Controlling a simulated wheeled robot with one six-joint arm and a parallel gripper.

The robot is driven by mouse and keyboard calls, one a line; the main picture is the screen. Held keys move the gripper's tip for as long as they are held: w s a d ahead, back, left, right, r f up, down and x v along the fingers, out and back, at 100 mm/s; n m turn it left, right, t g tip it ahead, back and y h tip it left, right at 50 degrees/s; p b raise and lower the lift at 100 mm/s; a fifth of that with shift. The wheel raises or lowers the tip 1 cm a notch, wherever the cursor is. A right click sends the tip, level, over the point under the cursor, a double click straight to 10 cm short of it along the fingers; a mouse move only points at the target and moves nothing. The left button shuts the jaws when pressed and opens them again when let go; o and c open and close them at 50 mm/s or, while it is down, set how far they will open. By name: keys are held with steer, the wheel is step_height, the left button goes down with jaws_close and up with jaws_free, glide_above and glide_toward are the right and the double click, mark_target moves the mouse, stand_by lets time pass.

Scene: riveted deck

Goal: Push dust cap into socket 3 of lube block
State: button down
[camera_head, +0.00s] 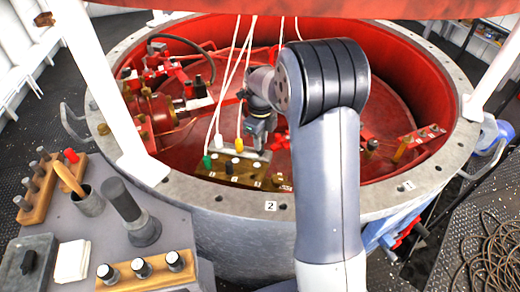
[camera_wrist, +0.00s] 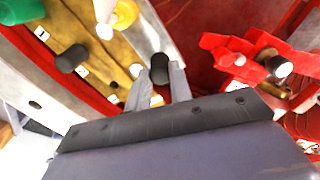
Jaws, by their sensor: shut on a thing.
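In the wrist view the block (camera_wrist: 88,22) runs across the upper left. My gripper (camera_wrist: 160,84) is shut on a dark cylindrical dust cap (camera_wrist: 159,67), held between its fingertips at the block's right edge. I cannot tell whether the cap touches the block. Socket 3 is not clearly made out.
A red valve fitting (camera_wrist: 245,58) lies to the right of my gripper in the wrist view. Pale hoses (camera_head: 229,75) hang down to the block. A grey side table (camera_head: 175,225) with plugs in wooden racks stands at lower left. The well's metal rim (camera_head: 235,202) runs in front of the block.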

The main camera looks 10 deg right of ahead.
steer(key=shift+r+p, duration=1.05)
steer(key=shift+r, duration=0.4)
steer(key=s+a+r+p, duration=0.1)
steer(key=s+a+r, duration=0.25)
steer(key=s, duration=0.45)
steer(key=shift+a+f+b, duration=0.15)
steer(key=shift+f+b, duration=0.55)
steer(key=shift+f, duration=0.2)
steer(key=shift+a+f+b, duration=0.2)
steer(key=shift+f+b, duration=0.5)
steer(key=shift+f, duration=0.2)
steer(key=shift+a+f+b, duration=0.15)
steer(key=shift+f+b, duration=0.55)
steer(key=shift+f, duration=0.2)
steer(key=shift+f+b, duration=0.7)
steer(key=shift+f, duration=0.4)
steer(key=c, duration=1.2)
jaws_free()
